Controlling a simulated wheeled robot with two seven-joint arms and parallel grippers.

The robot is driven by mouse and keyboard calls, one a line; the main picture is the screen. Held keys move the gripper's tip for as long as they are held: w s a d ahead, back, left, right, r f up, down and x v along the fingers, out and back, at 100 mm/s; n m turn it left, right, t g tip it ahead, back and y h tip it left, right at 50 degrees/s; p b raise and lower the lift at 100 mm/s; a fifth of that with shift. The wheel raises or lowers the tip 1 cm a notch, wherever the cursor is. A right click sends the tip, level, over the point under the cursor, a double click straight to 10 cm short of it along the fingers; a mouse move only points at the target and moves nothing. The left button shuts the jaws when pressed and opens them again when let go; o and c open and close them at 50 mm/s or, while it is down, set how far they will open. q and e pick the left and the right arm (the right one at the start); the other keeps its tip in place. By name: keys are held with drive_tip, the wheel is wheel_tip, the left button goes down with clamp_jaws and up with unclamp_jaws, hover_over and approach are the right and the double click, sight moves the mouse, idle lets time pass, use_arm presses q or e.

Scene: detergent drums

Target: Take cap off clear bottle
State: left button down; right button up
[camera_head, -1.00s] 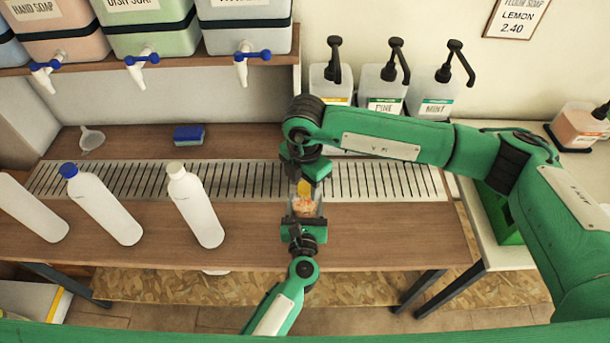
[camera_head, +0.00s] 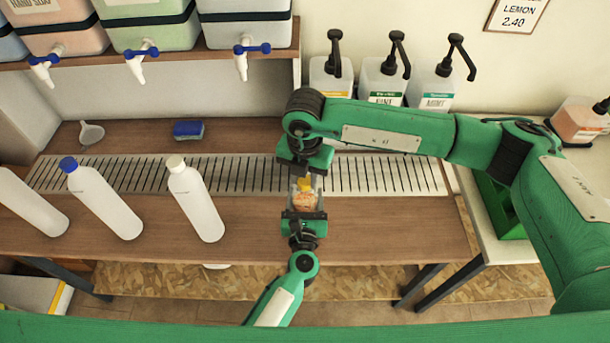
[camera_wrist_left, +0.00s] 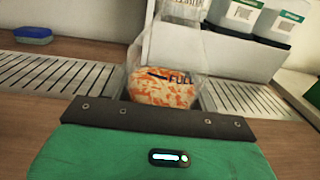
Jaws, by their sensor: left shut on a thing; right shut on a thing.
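The clear bottle (camera_head: 304,203), with orange and white contents, stands roughly upright above the counter's front part. It also shows in the left wrist view (camera_wrist_left: 165,85), with dark print reading "FULL" on it. My left gripper (camera_head: 304,219) is shut on the bottle's lower part from the near side. The yellow cap (camera_head: 305,184) is at the bottle's top. My right gripper (camera_head: 305,170) reaches down from above and is shut on the cap. I cannot tell whether the cap is apart from the neck. The top of the bottle is out of the left wrist view.
White bottles (camera_head: 195,200) stand to the left on the wooden counter (camera_head: 350,225), one with a blue cap. A metal grate (camera_head: 230,175) runs along it. A blue sponge (camera_head: 188,130) and a funnel (camera_head: 92,133) lie behind. Pump dispensers (camera_head: 383,82) stand at the back.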

drive_tip(key=n, duration=1.7)
drive_tip(key=shift+r, duration=0.1)
drive_tip(key=n, duration=2.6)
drive_tip(key=shift+n, duration=0.4)
drive_tip(key=n, duration=0.5)
drive_tip(key=shift+r, duration=0.25)
